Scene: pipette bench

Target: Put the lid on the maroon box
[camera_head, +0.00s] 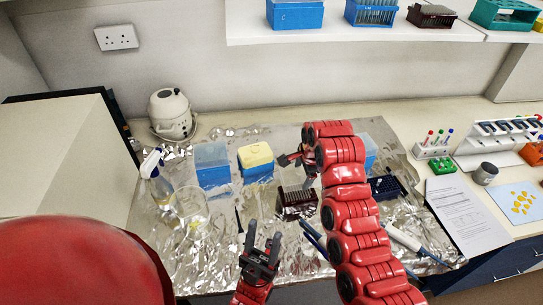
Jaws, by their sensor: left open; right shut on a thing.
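The maroon box (297,206) stands open on the foil-covered bench, with a dark grid of holes or tips on top. My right gripper (296,158) is above and behind it. It is shut on a small dark piece that looks like the lid, largely hidden by the gripper and my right arm, so its outline is unclear. The held piece appears apart from the box. My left gripper (262,252) is open and empty, in front and to the left of the maroon box, with its fingers pointing away from me.
A blue box (212,165) and a yellow-topped box (256,160) stand behind left. A spray bottle (157,175) and a clear dish (191,205) are further left. A dark blue rack (386,188) and pipettes (418,246) lie right of my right arm.

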